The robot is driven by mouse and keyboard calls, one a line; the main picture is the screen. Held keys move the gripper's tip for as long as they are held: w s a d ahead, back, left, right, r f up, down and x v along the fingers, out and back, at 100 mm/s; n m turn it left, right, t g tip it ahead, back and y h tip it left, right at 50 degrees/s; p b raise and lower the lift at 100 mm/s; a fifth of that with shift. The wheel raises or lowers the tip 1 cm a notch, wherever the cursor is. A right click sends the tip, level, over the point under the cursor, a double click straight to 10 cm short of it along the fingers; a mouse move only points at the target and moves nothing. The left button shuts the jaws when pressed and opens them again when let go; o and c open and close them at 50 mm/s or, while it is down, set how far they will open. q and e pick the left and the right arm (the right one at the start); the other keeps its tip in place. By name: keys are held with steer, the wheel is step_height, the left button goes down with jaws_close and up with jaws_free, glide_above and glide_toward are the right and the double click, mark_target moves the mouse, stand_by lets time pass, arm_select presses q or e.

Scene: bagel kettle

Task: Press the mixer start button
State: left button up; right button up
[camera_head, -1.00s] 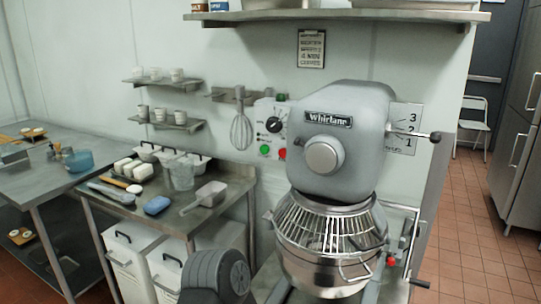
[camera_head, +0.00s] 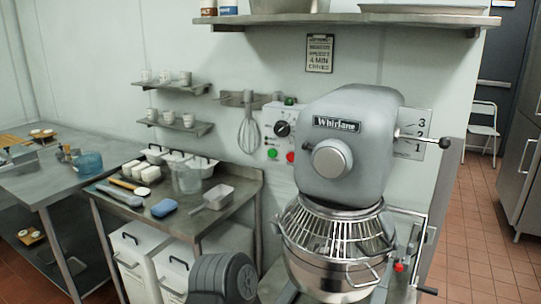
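The grey mixer (camera_head: 352,138) stands right of centre in the head view, with its steel bowl (camera_head: 335,262) and wire guard (camera_head: 330,228) below the head. On its left side is a pale control panel (camera_head: 279,131) with a dark dial. A green button (camera_head: 272,153) sits low on the panel, beside a red button (camera_head: 290,157). Another green button or light (camera_head: 289,100) is at the panel's top. Neither gripper shows in the head view. A dark rounded part of my arm appears at the bottom centre, apart from the panel.
A steel table (camera_head: 221,226) with tubs, a scoop (camera_head: 214,196) and a blue sponge (camera_head: 164,207) stands left of the mixer. White bins (camera_head: 133,252) are under it. A whisk (camera_head: 249,134) hangs near the panel. A lever (camera_head: 426,140) sticks out right. Open tiled floor (camera_head: 478,225) lies right.

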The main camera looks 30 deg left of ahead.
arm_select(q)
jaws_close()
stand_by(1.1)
